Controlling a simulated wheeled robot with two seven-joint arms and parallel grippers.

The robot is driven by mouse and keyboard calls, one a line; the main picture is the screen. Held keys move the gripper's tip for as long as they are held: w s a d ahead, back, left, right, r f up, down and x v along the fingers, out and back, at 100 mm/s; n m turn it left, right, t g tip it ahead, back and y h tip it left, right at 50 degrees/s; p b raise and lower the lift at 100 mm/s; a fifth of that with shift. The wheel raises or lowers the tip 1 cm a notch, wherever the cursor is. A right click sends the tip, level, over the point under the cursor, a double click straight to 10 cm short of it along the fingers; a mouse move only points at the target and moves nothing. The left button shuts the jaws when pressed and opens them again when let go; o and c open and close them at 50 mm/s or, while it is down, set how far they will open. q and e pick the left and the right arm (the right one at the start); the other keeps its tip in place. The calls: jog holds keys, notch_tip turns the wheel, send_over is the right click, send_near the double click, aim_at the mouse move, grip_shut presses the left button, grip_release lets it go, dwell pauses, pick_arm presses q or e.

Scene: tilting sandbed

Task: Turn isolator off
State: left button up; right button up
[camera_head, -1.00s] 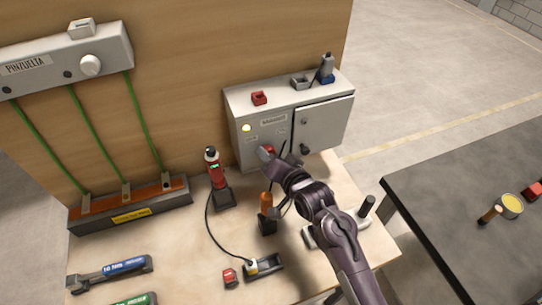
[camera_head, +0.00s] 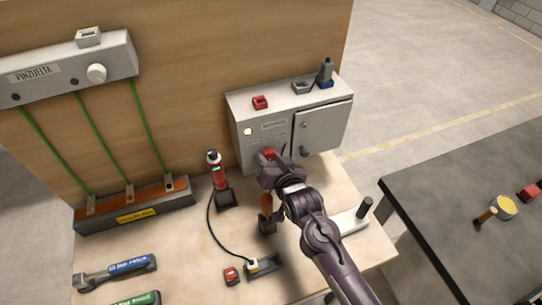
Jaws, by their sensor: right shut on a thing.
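The isolator is a grey cabinet (camera_head: 318,131) at the back of the wooden bench, with a lit pale lamp (camera_head: 248,131) on its front left. A red handle (camera_head: 268,154) sits low on the left part of its front. My right gripper (camera_head: 269,163) is at this handle and shut on it, as far as the view shows. The gripper and wrist hide most of the handle, so its exact angle is hard to tell. My left gripper is not in view.
A red tester (camera_head: 217,169) stands left of my arm, its black cable running to a small tray (camera_head: 265,267). An orange-handled tool (camera_head: 266,205) stands close beside my wrist. A dark table (camera_head: 450,190) is at right.

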jog(key=shift+n+h+p, duration=0.3)
jog(key=shift+n+p, duration=0.15)
jog(key=shift+n, duration=0.45)
jog(key=o, duration=1)
jog(key=shift+s, duration=0.1)
jog(key=shift+s, duration=0.3)
jog(key=shift+b+v, duration=1.2)
jog(key=shift+v, duration=2.35)
